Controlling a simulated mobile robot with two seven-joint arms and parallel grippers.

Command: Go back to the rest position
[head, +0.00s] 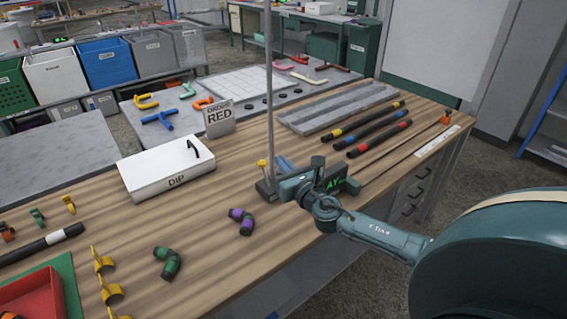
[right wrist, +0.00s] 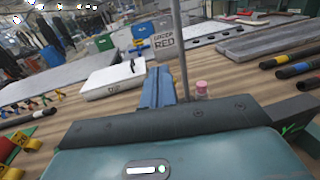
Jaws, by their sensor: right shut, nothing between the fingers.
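My right gripper (head: 284,163) reaches over the table from the right, beside the foot of a thin upright pole (head: 269,90). Its blue fingers are together with nothing between them. In the right wrist view the shut fingers (right wrist: 158,75) point toward the white DIP box and the sign, with the pole just right of them. I cannot tell whether they touch the pole. The gripper body hides part of the pole's base and of a small display with green characters (head: 335,182). My left gripper is not in view.
The wooden table (head: 205,215) holds a white DIP box (head: 165,168), a sign reading ORDER RED (head: 219,118), black hoses with yellow, blue and red bands (head: 378,132), a purple-banded elbow (head: 241,220) and a green-banded elbow (head: 167,263). A red tray (head: 35,295) is at front left.

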